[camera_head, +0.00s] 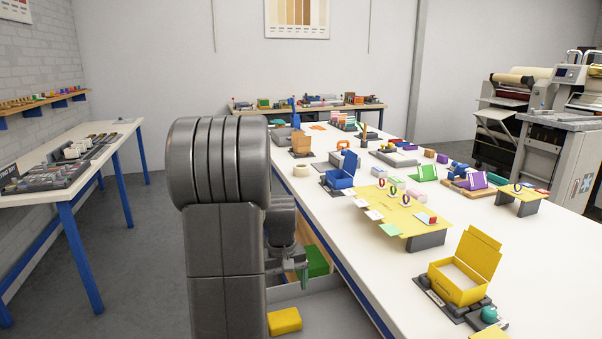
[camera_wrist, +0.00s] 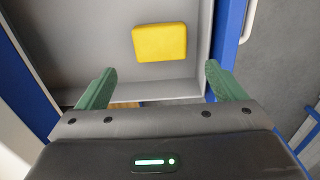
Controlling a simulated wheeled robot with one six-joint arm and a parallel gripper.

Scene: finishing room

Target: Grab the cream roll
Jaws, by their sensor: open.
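A small cream roll (camera_head: 301,169) sits on the long white table near its left edge, behind the open blue box. It is not in the wrist view. My gripper (camera_wrist: 162,86) has green fingers spread wide apart with nothing between them. In the head view, my gripper is partly hidden by my arm and is low beside the table's left edge, over an open grey drawer (camera_wrist: 197,30). It is well nearer the camera than the cream roll and apart from it.
A yellow block (camera_wrist: 160,42) lies in the drawer; it also shows in the head view (camera_head: 284,321). A blue box (camera_head: 341,180), a yellow platform with tags (camera_head: 405,207) and an open yellow box (camera_head: 459,285) stand on the table (camera_head: 365,255). A side bench (camera_head: 120,150) stands left.

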